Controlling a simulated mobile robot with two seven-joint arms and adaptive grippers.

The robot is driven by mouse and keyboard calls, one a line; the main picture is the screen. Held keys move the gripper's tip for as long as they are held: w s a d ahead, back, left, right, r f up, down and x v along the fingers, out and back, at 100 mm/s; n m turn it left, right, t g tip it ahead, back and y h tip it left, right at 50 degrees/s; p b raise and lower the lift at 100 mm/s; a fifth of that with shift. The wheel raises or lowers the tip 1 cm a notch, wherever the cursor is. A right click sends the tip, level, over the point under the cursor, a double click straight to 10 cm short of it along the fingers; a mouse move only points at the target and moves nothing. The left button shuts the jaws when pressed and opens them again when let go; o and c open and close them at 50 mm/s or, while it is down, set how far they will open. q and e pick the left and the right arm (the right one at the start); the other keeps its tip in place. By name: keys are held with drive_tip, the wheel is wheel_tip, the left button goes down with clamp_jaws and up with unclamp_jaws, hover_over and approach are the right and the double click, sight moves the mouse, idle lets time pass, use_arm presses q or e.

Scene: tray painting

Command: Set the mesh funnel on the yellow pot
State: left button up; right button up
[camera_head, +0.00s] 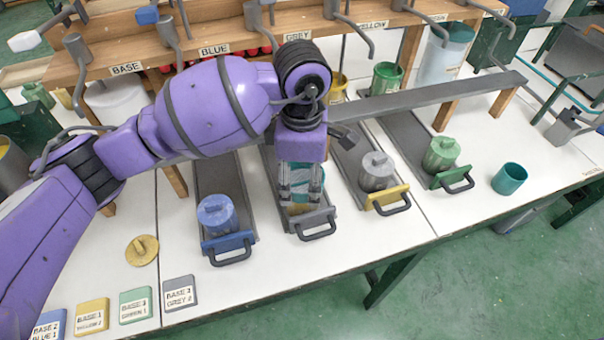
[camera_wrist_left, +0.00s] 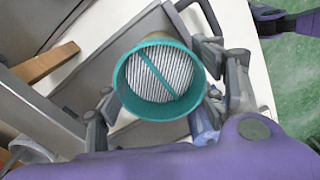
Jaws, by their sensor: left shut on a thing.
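The mesh funnel (camera_wrist_left: 158,82) has a teal rim, a striped mesh and a teal bar across it. My left gripper (camera_head: 302,190) points down over the grey-handled slide and is shut on the funnel, with fingers on either side in the left wrist view (camera_wrist_left: 155,112). The funnel also shows between the fingers in the head view (camera_head: 307,178). A yellowish strip of the yellow pot (camera_head: 299,209) shows below it, mostly hidden by the funnel and fingers. I cannot tell whether funnel and pot touch. My right gripper is not in view.
Lidded blue (camera_head: 217,214), grey (camera_head: 377,171) and green (camera_head: 441,154) pots stand on neighbouring slides. A yellow lid (camera_head: 142,250) lies at the left, and a teal cup (camera_head: 509,178) stands at the right. A grey rail (camera_head: 430,97) crosses behind.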

sight(302, 185)
use_arm(q)
drive_tip(key=shift+f, duration=0.3)
drive_tip(key=o, duration=1.1)
drive_tip(key=shift+o, duration=0.2)
drive_tip(key=shift+r, duration=0.1)
wheel_tip(302, 185, up, 13)
